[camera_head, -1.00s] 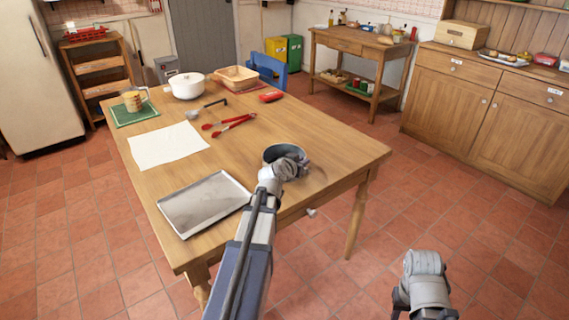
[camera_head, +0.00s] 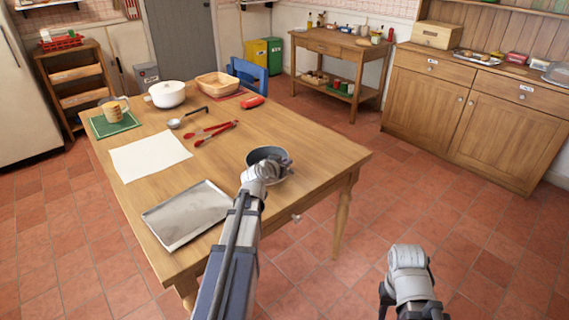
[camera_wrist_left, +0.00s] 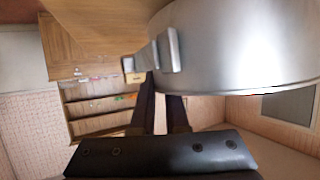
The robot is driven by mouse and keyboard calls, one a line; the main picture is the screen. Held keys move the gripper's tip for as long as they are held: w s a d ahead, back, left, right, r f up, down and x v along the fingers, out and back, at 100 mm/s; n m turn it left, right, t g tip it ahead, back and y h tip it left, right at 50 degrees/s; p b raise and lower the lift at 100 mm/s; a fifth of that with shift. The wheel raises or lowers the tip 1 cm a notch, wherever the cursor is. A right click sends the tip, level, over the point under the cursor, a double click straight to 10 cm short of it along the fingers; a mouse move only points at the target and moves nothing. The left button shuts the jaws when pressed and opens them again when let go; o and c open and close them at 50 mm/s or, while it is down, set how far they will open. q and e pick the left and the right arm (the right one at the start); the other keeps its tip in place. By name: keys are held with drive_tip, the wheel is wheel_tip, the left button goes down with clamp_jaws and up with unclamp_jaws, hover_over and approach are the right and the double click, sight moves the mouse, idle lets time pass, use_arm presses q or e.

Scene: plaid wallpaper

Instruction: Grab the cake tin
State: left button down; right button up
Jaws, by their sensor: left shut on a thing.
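The cake tin (camera_head: 260,153) is a round grey metal tin at the near right part of the wooden table (camera_head: 300,140). My left gripper (camera_head: 278,170) is at its near side, and my wrist partly hides the tin. I cannot tell whether the tin touches the tabletop. My right gripper (camera_head: 385,300) is low at the right, away from the table; its fingers are mostly hidden.
A metal baking tray (camera_head: 187,215) lies left of the tin, with white paper (camera_head: 148,157) behind it. Red tongs (camera_head: 214,132), a ladle (camera_head: 185,119), a white pot (camera_head: 166,95) and a basket (camera_head: 217,85) are farther back. Floor to the table's right is clear.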

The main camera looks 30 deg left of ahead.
wheel_tip(320, 180, up, 8)
drive_tip(key=p, duration=0.6)
drive_tip(key=shift+f, duration=0.25)
